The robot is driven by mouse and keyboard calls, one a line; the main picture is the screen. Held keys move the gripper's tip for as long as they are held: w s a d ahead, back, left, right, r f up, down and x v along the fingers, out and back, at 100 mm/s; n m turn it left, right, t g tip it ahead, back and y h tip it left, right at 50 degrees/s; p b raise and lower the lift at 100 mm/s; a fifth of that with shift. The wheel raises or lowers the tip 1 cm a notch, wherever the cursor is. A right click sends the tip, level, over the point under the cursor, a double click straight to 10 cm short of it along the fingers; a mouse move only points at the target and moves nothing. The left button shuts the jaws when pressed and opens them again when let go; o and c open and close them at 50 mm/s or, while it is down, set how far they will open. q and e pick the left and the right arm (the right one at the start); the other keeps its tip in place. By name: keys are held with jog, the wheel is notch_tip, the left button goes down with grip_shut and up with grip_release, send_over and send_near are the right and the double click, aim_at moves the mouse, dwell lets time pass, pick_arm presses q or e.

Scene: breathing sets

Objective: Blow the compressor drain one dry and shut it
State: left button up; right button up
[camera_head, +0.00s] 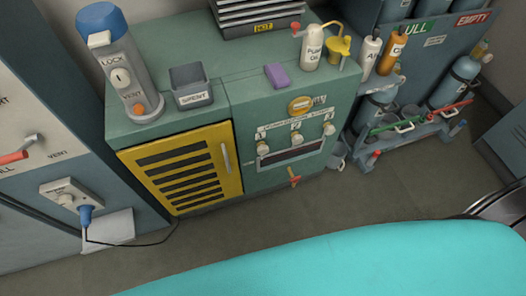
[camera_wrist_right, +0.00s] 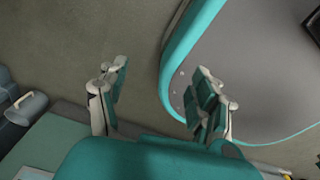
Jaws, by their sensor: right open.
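The green compressor cabinet (camera_head: 170,125) stands against the wall in the head view, with a yellow louvred door (camera_head: 182,166) that is shut. Its right front carries a row of three pale drain knobs. The leftmost knob (camera_head: 262,148), apparently marked 1, sits beside a middle knob (camera_head: 297,138) and a right knob (camera_head: 328,128). A dark slot runs below them, and an orange-red lever (camera_head: 294,180) sits lower down. Whether a drain is open or wet is too small to tell. My right gripper (camera_wrist_right: 160,75) is open and empty in the right wrist view, away from the knobs. My left gripper is out of view.
On the cabinet top stand a grey spent bin (camera_head: 191,87), a purple block (camera_head: 277,76), a pump oil bottle (camera_head: 312,47) and a blue-capped lock canister (camera_head: 117,65). A cylinder rack (camera_head: 410,132) stands at right. Grey floor (camera_head: 240,235) in front is clear.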

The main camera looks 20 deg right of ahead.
aim_at(263, 152)
dwell(0.3)
